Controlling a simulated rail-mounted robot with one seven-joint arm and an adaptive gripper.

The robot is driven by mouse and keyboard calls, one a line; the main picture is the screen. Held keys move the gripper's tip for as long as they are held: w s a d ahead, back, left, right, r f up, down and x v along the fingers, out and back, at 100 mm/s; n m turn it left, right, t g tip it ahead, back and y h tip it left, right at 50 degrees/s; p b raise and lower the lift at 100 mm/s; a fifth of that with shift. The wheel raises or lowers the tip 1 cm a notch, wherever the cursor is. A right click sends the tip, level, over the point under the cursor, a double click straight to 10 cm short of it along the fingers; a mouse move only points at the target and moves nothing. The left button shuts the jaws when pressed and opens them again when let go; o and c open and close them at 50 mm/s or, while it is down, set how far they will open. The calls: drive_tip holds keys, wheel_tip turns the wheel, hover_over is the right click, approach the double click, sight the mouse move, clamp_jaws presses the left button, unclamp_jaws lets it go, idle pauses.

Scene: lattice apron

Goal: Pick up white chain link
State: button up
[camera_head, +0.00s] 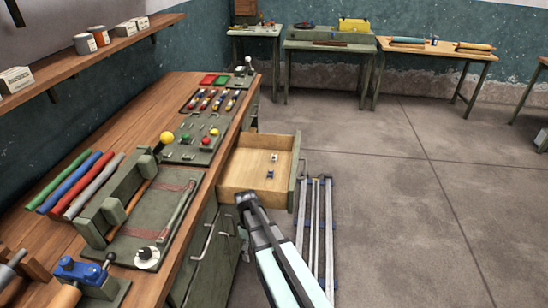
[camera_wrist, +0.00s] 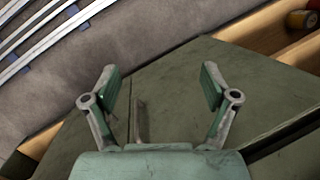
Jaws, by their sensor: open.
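A small white piece (camera_head: 275,157), which looks like the white chain link, lies in the open wooden drawer (camera_head: 238,189). A small dark bluish piece (camera_head: 270,174) lies just in front of it. Both are too small to make out their shape. My gripper (camera_head: 244,198) is by the near edge of the drawer, apart from the white piece. In the wrist view my gripper (camera_wrist: 160,84) is open, with nothing between its fingers, above a green surface. The white piece does not show in the wrist view.
The wooden workbench (camera_head: 150,85) on the left carries coloured rods, green fixtures and control panels. The drawer's green front (camera_head: 296,172) and handle stick out to the right. A rack of metal rails (camera_head: 316,225) lies on the floor beside it. The floor further right is clear.

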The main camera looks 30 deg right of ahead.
drive_tip(key=w+d+r+n+t, duration=0.1)
drive_tip(key=w+d+r, duration=0.3)
drive_tip(key=r, duration=0.7)
drive_tip(key=w+d+r+n+t, duration=0.1)
drive_tip(key=w+d+r, duration=0.3)
drive_tip(key=r, duration=0.8)
drive_tip(key=w+d+r+n+t, duration=0.1)
drive_tip(key=w+d+r+n, duration=0.1)
drive_tip(key=w+d+r, duration=0.2)
drive_tip(key=shift+w+r+n+h, duration=0.35)
drive_tip(key=shift+w+r, duration=1.35)
drive_tip(key=shift+r, duration=2)
drive_tip(key=shift+d, duration=0.1)
drive_tip(key=shift+w+d, duration=0.1)
drive_tip(key=shift+w, duration=0.05)
